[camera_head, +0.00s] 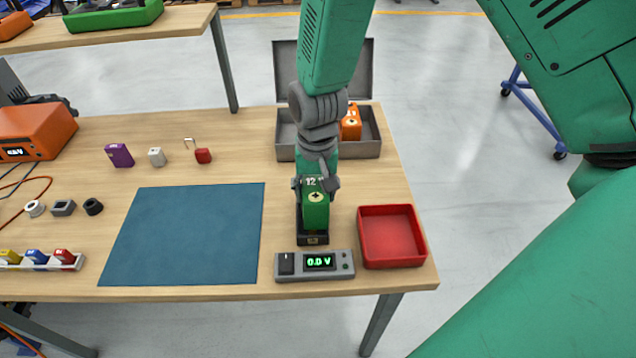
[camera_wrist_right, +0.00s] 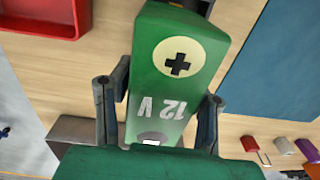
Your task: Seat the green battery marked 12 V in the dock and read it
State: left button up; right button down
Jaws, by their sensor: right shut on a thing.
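The green battery (camera_head: 316,212) marked 12 has a cream plus disc on its face. In the right wrist view the battery (camera_wrist_right: 180,60) shows the marking 12 V upside down. My right gripper (camera_head: 316,186) is shut on it, one finger on each side. The battery is over the black dock (camera_head: 313,240), whose front edge shows below it. I cannot tell whether it is fully down, as it hides the dock's inside. The grey meter (camera_head: 315,265) in front of the dock shows 0.0 V in green. My left gripper is not in view.
A red tray (camera_head: 392,237) stands right of the dock. A grey open case (camera_head: 286,135) with an orange battery (camera_head: 351,122) is behind. A blue mat (camera_head: 185,235) lies bare to the left.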

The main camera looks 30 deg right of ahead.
jog(key=a+f, duration=0.2)
jog(key=shift+s+a+f, duration=0.15)
jog(key=shift+s+f, duration=0.05)
jog(key=shift+f, duration=0.1)
jog(key=shift+w+f, duration=0.1)
jog(key=shift+w, duration=0.05)
jog(key=shift+d, duration=0.3)
jog(key=c, duration=0.9)
grip_release()
jog(key=shift+d+f, duration=0.1)
jog(key=shift+d, duration=0.2)
jog(key=shift+o, duration=0.3)
jog(key=shift+d, duration=0.25)
jog(key=shift+a+r, duration=0.4)
jog(key=shift+a, duration=0.05)
jog(key=r, duration=0.7)
jog(key=d+r, duration=0.1)
jog(key=r, duration=0.2)
jog(key=shift+r+p, duration=0.2)
jog(key=shift+p, duration=0.2)
jog(key=shift+a+r, duration=0.1)
jog(key=shift+r, duration=0.35)
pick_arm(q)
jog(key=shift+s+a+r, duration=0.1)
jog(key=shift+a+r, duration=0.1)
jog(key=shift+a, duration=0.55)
pick_arm(e)
jog(key=shift+a+r, duration=0.1)
jog(key=shift+a, duration=0.2)
